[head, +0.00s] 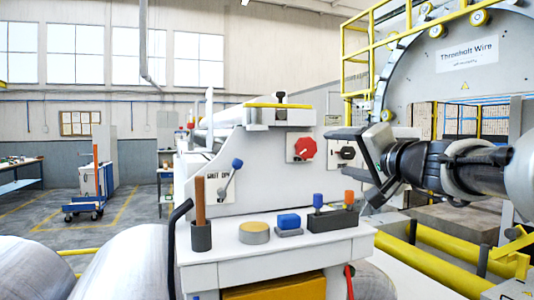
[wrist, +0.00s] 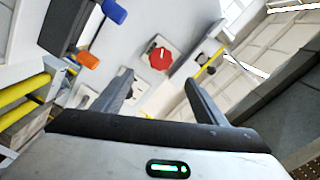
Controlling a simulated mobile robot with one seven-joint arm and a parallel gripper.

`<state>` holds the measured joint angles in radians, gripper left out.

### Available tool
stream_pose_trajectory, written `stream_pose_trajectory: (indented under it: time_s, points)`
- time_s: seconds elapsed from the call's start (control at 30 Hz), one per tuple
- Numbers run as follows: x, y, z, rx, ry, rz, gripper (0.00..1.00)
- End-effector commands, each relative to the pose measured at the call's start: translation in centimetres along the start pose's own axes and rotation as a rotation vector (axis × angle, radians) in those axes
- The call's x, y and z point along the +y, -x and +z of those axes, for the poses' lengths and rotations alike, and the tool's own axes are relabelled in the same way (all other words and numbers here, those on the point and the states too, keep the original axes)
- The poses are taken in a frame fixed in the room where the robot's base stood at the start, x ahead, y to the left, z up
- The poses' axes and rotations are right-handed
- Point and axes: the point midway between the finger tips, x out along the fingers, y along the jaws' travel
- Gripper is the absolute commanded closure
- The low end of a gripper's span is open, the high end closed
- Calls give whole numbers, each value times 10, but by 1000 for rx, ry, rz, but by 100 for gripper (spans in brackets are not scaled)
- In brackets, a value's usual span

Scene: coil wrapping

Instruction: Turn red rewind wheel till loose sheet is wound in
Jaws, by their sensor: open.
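The red wheel (head: 305,149) is a lobed knob on a pale plate on the white machine's front panel. In the wrist view the red wheel (wrist: 160,58) shows a white mark and lies ahead, between and beyond the fingers. My gripper (head: 350,168) is to the right of the wheel in the head view, apart from it. In the wrist view my gripper (wrist: 158,80) is open, with nothing between its fingers. A pale roll (head: 228,115) lies behind the panel's top. I cannot make out a loose sheet for certain.
A blue-knobbed lever (head: 237,163) is left of the wheel, and a second plate with a dark switch (head: 347,153) is right of it. The shelf below holds a cup (head: 201,237), a round tin (head: 254,233), a blue block (head: 289,221) and a dark tool holder (head: 332,219). Yellow rails (head: 430,262) run at right.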

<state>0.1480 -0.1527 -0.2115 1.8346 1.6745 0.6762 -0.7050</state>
Motion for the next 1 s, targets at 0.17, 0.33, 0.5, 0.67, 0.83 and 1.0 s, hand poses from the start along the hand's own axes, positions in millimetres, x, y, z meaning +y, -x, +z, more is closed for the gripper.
stream_pose_trajectory:
  time_s: [0.17,0.33,0.5,0.67,0.83,1.0]
  points:
    - [-2,-19,-3,4,-5,-3,34]
    - [-3,-54,-3,2,-5,-2,34]
    - [-3,-91,-2,1,-6,-2,34]
    - [-3,-126,-3,1,-6,-2,34]
    - [-4,-154,-3,2,-5,-3,34]
    - [-3,-170,-2,3,-5,-3,34]
